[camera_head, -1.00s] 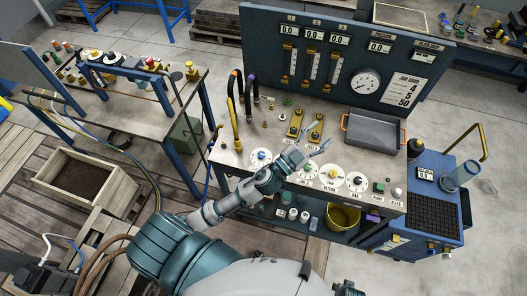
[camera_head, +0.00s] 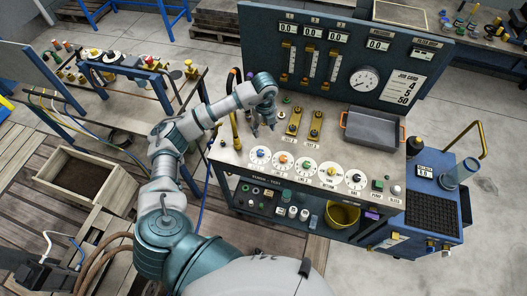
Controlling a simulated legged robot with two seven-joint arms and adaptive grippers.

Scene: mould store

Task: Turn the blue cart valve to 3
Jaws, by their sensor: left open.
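A round white dial with a blue knob (camera_head: 260,154) is at the left end of a row of similar dials along the front of the bench (camera_head: 229,158). Its numbers and pointer are too small to read. My left gripper (camera_head: 262,132) hangs with its fingers pointing down, just behind the blue-knobbed dial in the picture. It is open, with nothing seen between the fingers, and appears apart from the knob. My right gripper is not in view.
Beside it are dials with orange (camera_head: 283,160), green (camera_head: 306,167), yellow (camera_head: 331,172) and black (camera_head: 356,180) knobs. Yellow levers (camera_head: 294,122) and a grey tray (camera_head: 373,133) stand behind. A blue cart (camera_head: 427,205) is at right. A job card (camera_head: 405,87) hangs on the panel.

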